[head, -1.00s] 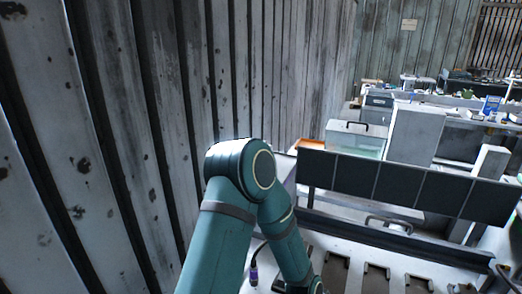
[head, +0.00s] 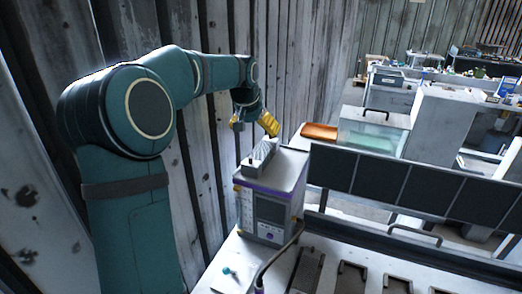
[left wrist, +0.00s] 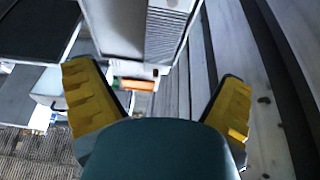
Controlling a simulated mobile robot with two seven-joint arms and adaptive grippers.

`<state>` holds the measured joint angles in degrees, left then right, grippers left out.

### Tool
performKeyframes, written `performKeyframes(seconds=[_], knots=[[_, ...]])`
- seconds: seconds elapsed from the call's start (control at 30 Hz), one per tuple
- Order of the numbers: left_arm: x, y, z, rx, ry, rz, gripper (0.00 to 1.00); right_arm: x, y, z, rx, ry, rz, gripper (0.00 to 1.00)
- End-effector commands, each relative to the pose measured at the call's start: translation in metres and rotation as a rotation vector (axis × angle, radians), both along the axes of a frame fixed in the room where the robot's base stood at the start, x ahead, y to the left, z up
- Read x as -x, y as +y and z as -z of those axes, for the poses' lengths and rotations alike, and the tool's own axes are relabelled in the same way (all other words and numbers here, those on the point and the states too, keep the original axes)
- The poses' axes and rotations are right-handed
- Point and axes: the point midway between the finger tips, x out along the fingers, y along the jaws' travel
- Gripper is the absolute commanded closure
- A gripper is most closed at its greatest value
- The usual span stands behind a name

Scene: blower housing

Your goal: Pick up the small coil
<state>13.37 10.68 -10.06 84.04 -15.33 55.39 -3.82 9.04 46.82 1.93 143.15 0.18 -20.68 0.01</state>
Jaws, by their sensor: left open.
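A grey ridged piece (head: 259,158) lies on top of a pale box-shaped device (head: 268,205) at the bench's wall side. I cannot tell whether this piece is the small coil; nothing else in view is clearly a coil. My left gripper (head: 253,123), with yellow fingertips, hangs above and slightly behind the ridged piece, apart from it. In the left wrist view my open fingers (left wrist: 160,102) stand wide apart with nothing between them. A ridged grey surface (left wrist: 172,32) shows beyond them. My right gripper is not in view.
Dark panels (head: 375,185) stand behind the bench. A small teal item (head: 228,271) lies on the bench near a cable.

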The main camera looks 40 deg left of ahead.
Motion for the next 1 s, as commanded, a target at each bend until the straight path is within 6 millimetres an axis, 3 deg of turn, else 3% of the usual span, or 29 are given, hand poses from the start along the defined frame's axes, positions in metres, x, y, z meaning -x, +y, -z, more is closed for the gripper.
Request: performKeyframes(seconds=[0.13,0.43,0.77,1.0], knots=[[-0.003,0.003,0.011,-0.001,0.004,-0.003,0.04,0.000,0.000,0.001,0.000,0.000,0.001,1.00],[-0.024,0.010,0.061,-0.002,0.004,-0.003,0.04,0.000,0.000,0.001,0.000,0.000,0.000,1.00],[-0.036,0.015,0.084,-0.001,0.003,-0.003,0.04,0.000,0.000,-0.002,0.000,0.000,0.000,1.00],[-0.052,0.022,0.113,0.000,0.003,-0.002,0.04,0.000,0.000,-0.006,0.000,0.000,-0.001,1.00]])
